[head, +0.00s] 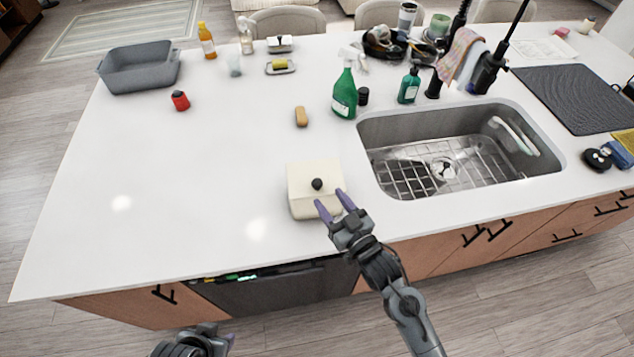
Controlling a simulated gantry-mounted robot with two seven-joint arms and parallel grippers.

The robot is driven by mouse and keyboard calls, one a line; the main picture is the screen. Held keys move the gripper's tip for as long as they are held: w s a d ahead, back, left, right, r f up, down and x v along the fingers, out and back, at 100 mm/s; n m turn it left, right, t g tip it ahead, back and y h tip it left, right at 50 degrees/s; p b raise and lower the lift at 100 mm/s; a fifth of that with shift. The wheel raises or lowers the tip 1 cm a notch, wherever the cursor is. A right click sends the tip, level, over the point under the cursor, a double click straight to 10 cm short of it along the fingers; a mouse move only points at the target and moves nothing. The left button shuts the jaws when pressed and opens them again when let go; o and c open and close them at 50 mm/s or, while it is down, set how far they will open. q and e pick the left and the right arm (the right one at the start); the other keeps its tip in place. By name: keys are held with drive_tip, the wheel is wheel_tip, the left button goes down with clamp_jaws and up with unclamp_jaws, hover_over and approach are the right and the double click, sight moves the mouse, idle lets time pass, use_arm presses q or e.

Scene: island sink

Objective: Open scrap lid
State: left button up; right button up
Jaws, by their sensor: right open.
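A cream scrap bin (305,207) stands on the white counter, left of the sink. Its lid (301,176) with a round black knob (317,184) lies on top and looks closed. My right gripper (332,203) is open, with its purple fingers at the bin's front right corner, just short of the knob. I cannot tell whether the fingers touch the bin. My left gripper (226,340) is at the bottom edge, below the counter front, mostly cut off by the frame.
The sink (445,160) is right of the bin. A grey tub (140,68) and red item (180,100) are at the back left. The counter left of the bin is clear.

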sight(320, 186)
drive_tip(key=shift+x, duration=3.55)
drive_tip(key=shift+c, duration=0.3)
clamp_jaws()
